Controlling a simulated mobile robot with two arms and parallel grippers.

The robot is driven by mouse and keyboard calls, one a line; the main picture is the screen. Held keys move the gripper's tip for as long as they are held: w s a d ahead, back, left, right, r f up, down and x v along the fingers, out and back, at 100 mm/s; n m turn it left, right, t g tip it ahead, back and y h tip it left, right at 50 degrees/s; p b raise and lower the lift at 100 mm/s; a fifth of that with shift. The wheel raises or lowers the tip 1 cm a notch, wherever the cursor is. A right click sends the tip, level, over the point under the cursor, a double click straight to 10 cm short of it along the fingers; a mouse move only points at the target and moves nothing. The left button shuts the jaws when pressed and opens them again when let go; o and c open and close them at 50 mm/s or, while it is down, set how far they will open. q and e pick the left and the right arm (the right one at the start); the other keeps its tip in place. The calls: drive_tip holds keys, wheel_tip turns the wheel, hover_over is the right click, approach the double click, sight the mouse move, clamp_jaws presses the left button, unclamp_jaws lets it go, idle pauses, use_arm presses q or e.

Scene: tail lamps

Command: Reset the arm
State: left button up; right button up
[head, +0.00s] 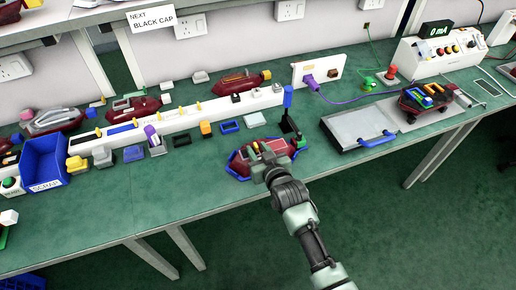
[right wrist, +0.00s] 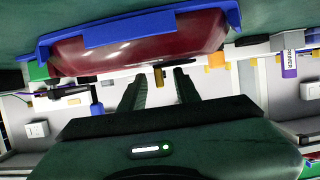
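My right gripper (head: 262,168) is at the near side of a dark red tail lamp (head: 244,162), which sits in a blue cradle (head: 234,169) near the table's front edge. In the right wrist view the two dark fingers (right wrist: 160,90) are apart, with no object held between them. That view is upside down: the red lamp (right wrist: 140,45) and blue cradle (right wrist: 150,25) fill its top. The head view does not show clearly whether the gripper touches the lamp. My left gripper is not in view.
A grey plate with a blue handle (head: 357,128) lies right of the cradle. Another lamp unit (head: 425,100) sits farther right, by a 0 mA meter box (head: 440,50). A blue bin (head: 45,160) and several small coloured caps stand left. The front table strip left of the cradle is clear.

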drive_tip(key=v, duration=0.7)
drive_tip(key=shift+s+d+r, duration=0.1)
drive_tip(key=shift+s+d, duration=0.2)
drive_tip(key=s+d+f+m+g+h, duration=0.15)
drive_tip(key=s+d+g, duration=0.5)
drive_tip(key=s, duration=0.65)
drive_tip(key=s+d+f+g+h, duration=0.2)
drive_tip(key=s+d+g+h, duration=0.1)
drive_tip(key=s+d, duration=0.8)
drive_tip(key=s+a+f+g, duration=0.1)
drive_tip(key=s+f, duration=0.1)
drive_tip(key=f, duration=1.2)
drive_tip(key=s+a+f+g, duration=0.1)
drive_tip(key=s+f, duration=0.1)
drive_tip(key=f, duration=1.1)
drive_tip(key=s+d+f, duration=0.2)
drive_tip(key=s+f, duration=1.3)
drive_tip(key=s, duration=0.2)
drive_tip(key=shift+d+f+g, duration=0.35)
drive_tip(key=shift+g, duration=0.1)
